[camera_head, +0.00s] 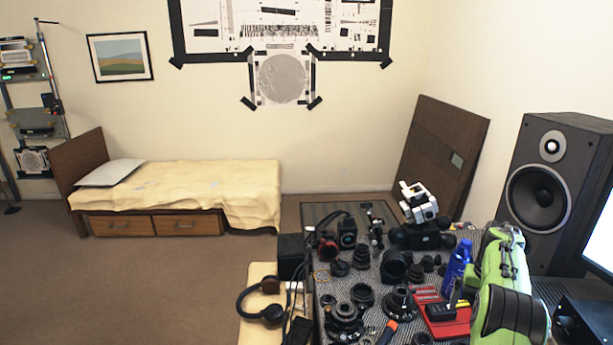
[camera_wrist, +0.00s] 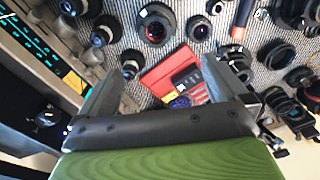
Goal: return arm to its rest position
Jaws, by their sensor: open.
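My gripper (camera_wrist: 166,58) shows in the wrist view with its two grey fingers spread wide apart. Nothing is held between the fingers. They are over the table (camera_wrist: 180,20), with a red tray or case (camera_wrist: 158,76) lying beyond and between them. In the head view my green arm is folded at the right side of the table, beside the same red tray (camera_head: 456,327). My gripper cannot be made out clearly in the head view, where the arm covers that area.
A blue spray bottle (camera_head: 458,266) stands close to my arm. Several black lens parts (camera_head: 362,295) crowd the table. A large speaker (camera_head: 556,190) and a monitor (camera_head: 603,240) are at the right. The floor (camera_head: 150,290) at left is clear before the bed (camera_head: 190,185).

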